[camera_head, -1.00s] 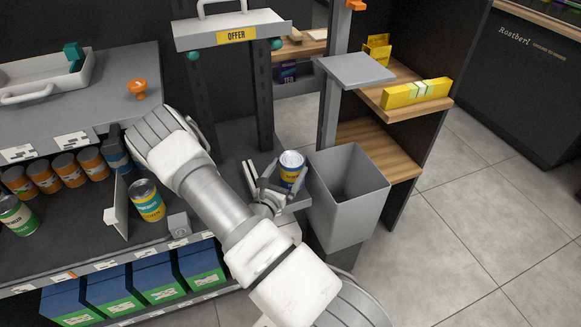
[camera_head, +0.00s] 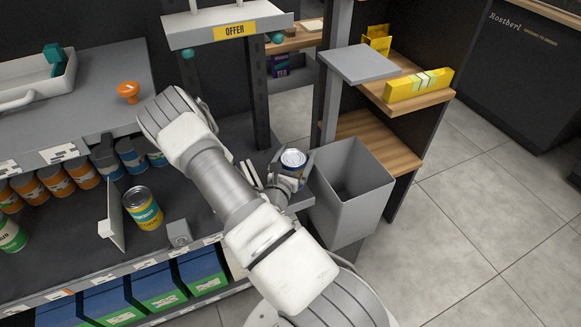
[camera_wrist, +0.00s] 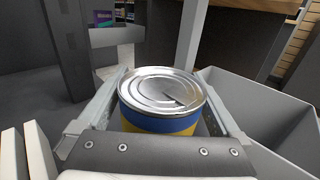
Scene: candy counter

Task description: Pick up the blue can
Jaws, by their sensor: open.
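The blue can (camera_head: 292,161) has a silver lid and a yellow band, and stands upright at the right end of the shelf, beside the grey bin. In the wrist view the can (camera_wrist: 160,122) is close, with its lid facing up and its lower part hidden by my gripper's body. My gripper (camera_head: 294,169) is open, with one finger on each side of the can. In the wrist view its fingers (camera_wrist: 164,92) flank the can; whether either finger touches it I cannot tell.
The open grey bin (camera_head: 369,206) stands right of the can. A dark post (camera_head: 259,105) rises behind it. A teal and yellow can (camera_head: 142,208) and a white divider (camera_head: 112,222) are to the left. Yellow boxes (camera_head: 418,85) lie on a wooden shelf.

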